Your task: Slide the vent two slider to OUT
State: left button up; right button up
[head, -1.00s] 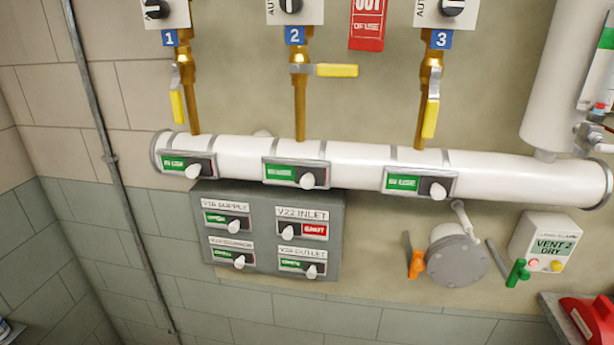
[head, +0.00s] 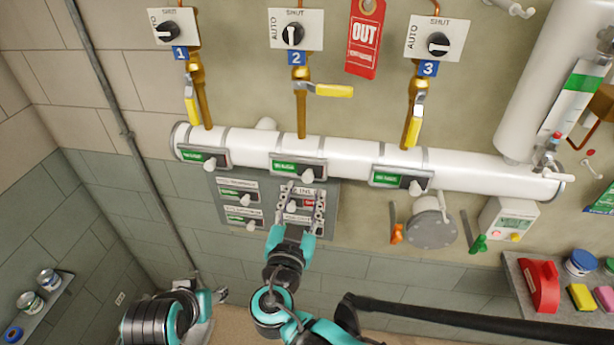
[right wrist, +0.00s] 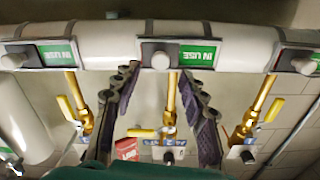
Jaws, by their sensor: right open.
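The vent two slider (head: 285,166) is on the white pipe below the blue 2 tag. It has a green label, and its white knob (head: 308,175) is at the right end. In the upside-down right wrist view, the knob (right wrist: 160,60) shows with a green IN USE label beside it. My right gripper (head: 304,190) is open just below the slider. In the wrist view its fingertips (right wrist: 158,74) lie either side of the knob, with no clear contact. My left gripper (head: 214,296) is low at left, partly hidden by its arm; its jaws are unclear.
Similar sliders for 1 (head: 203,156) and 3 (head: 400,180) flank it on the pipe (head: 345,155). A grey panel (head: 230,212) with small sliders is behind my right gripper. A yellow-handled valve (head: 333,90) is above. A shelf (head: 520,285) with a red object is at right.

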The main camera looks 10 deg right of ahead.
aim_at(306, 180)
jog(key=x, duration=0.5)
jog(key=shift+a, duration=0.1)
grip_shut()
